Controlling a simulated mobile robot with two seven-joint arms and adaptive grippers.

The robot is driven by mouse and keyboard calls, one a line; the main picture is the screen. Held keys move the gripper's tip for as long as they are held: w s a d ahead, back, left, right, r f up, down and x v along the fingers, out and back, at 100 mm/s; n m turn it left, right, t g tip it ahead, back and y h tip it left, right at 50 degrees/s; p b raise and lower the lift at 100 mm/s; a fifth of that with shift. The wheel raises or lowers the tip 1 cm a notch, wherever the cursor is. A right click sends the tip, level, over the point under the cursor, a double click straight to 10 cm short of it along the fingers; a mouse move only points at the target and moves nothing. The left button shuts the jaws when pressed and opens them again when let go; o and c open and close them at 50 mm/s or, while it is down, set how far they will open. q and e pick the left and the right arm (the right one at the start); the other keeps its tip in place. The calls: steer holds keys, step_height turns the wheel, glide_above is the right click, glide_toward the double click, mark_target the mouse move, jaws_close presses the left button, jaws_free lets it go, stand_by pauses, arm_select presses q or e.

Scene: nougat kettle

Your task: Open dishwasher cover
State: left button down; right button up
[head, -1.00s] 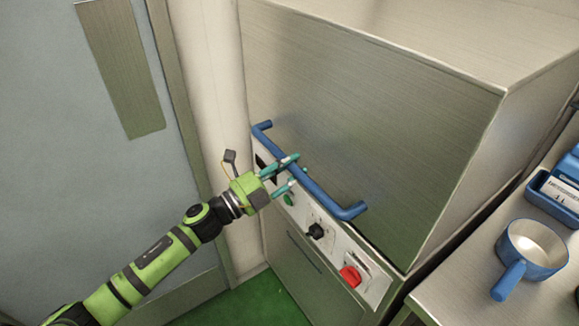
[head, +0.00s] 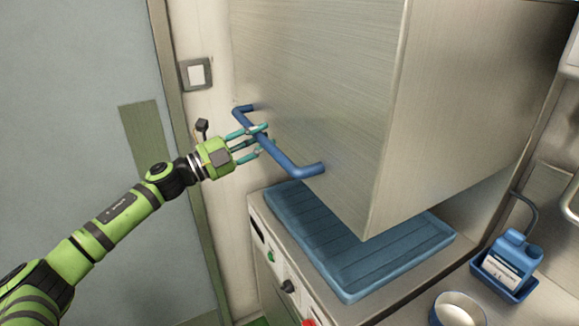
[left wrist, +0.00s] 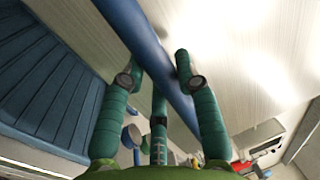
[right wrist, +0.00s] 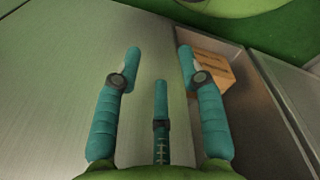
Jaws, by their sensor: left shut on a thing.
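The dishwasher cover (head: 320,100) is a large brushed-steel hood. It is raised well above its base, with a gap under its lower edge. Its blue bar handle (head: 292,168) runs along the lower front. My left gripper (head: 259,138) is at the handle, its teal fingers around the bar. In the left wrist view the blue handle (left wrist: 150,50) passes between the fingers of the left gripper (left wrist: 155,72). My right gripper (right wrist: 160,62) shows only in the right wrist view. Its fingers are spread with nothing between them.
A blue ribbed rack (head: 345,240) lies on the dishwasher base under the cover. A blue bottle in a tray (head: 508,262) and a pan (head: 458,308) stand on the right counter. A door is at left. A cardboard box (right wrist: 212,75) shows in the right wrist view.

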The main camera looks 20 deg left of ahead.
mark_target(279, 105)
arm_select(q)
steer(key=r, duration=0.1)
steer(key=r+p, duration=0.1)
steer(key=r, duration=0.1)
steer(key=shift+s+d, duration=0.1)
steer(key=shift+d, duration=0.1)
step_height(279, 105, up, 3)
steer(key=shift+a+f+g+h+p, duration=0.15)
steer(key=shift+g+h+p, duration=0.15)
steer(key=shift+p, duration=0.55)
steer(key=c, duration=0.9)
jaws_free()
arm_select(e)
steer(key=r, duration=0.1)
steer(key=a+r, duration=0.1)
steer(key=r, duration=0.1)
steer(key=shift+s+a+r, duration=0.3)
steer(key=shift+s+r, duration=0.05)
arm_select(q)
steer(key=shift+a, duration=0.1)
arm_select(e)
steer(key=shift+a, duration=0.1)
arm_select(q)
steer(key=v, duration=1.2)
arm_select(e)
steer(key=shift+a, duration=0.1)
